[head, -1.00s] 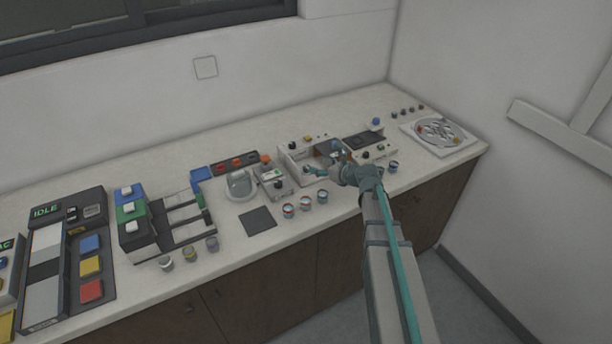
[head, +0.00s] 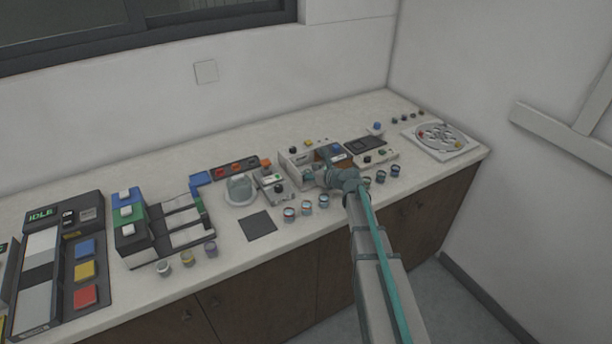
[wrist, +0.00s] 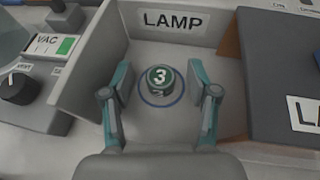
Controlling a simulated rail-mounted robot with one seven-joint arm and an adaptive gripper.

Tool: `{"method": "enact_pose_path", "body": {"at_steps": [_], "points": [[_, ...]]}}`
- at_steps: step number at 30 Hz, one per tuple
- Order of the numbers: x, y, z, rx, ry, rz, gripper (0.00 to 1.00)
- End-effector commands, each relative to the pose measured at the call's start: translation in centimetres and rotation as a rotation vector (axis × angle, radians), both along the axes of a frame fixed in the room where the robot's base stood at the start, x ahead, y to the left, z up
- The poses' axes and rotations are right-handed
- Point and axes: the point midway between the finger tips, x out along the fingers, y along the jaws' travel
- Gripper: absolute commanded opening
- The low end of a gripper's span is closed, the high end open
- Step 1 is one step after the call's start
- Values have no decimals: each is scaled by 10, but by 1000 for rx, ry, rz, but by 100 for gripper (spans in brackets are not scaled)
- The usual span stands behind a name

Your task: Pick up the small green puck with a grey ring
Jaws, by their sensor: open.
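A small green puck (wrist: 160,78) with a white "3" on its top and a greyish rim sits inside a blue circle on the floor of a grey bay labelled LAMP (wrist: 75,75). My gripper (wrist: 160,72) is open in the wrist view, with one finger to the left and one to the right of the puck. Gaps show between the fingers and the puck, and nothing is held. In the head view my gripper (head: 312,174) is small at the bay, and the puck cannot be made out there.
The bay's side wall stands left of my gripper, with a VAC panel and black knob (wrist: 18,88) beyond it. A dark grey block (wrist: 275,75) is close on the right. Several small cups (head: 307,207) stand along the counter's front.

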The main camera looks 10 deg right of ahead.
Motion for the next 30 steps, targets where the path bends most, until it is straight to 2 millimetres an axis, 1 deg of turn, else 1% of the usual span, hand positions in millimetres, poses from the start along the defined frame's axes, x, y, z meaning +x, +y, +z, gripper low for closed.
{"method": "enact_pose_path", "body": {"at_steps": [4, 11, 12, 14, 25, 30], "points": [[-1, 0, 0, 0, 0, 0, 60], [-1, 0, 0, 0, 0, 0, 21], [-1, 0, 0, 0, 0, 0, 15], [-1, 0, 0, 0, 0, 0, 6], [-1, 0, 2, -1, 0, 0, 5], [-1, 0, 10, -1, -3, 0, 5]]}}
